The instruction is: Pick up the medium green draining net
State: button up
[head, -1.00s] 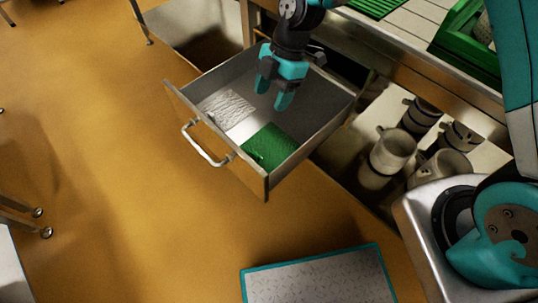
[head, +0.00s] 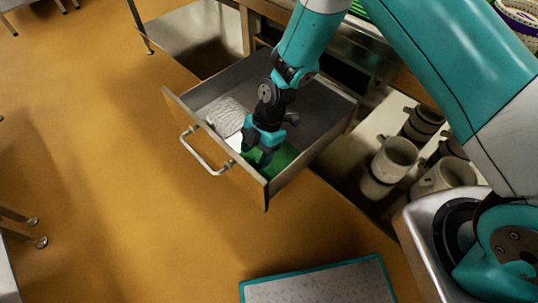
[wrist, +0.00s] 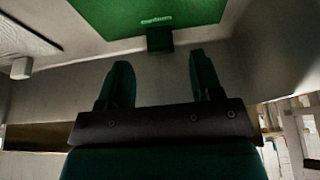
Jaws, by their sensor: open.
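The green draining net (head: 286,157) lies flat in the open drawer, at the end nearer the drawer's right front corner. My arm and gripper partly cover it in the head view. In the wrist view the net (wrist: 150,17) is at the top, with a small dark green tab (wrist: 160,40) at its edge. My gripper (head: 257,157) is inside the drawer, low over the net. Its two fingers (wrist: 160,68) are apart and empty, pointing at the tab. The tab is ahead of the gap, not between the fingers.
A white net (head: 226,116) lies beside the green one in the drawer (head: 212,146); its pale tab (wrist: 21,68) shows in the wrist view. The drawer walls stand close around my gripper. Several pale moulds (head: 396,160) stand on a shelf to the right.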

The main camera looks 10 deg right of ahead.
aim_at(253, 163)
jog(key=x, duration=0.3)
jog(key=shift+s+f, duration=0.15)
jog(key=shift+f, duration=0.05)
jog(key=shift+c, duration=0.4)
grip_shut()
jog(key=shift+r, duration=0.1)
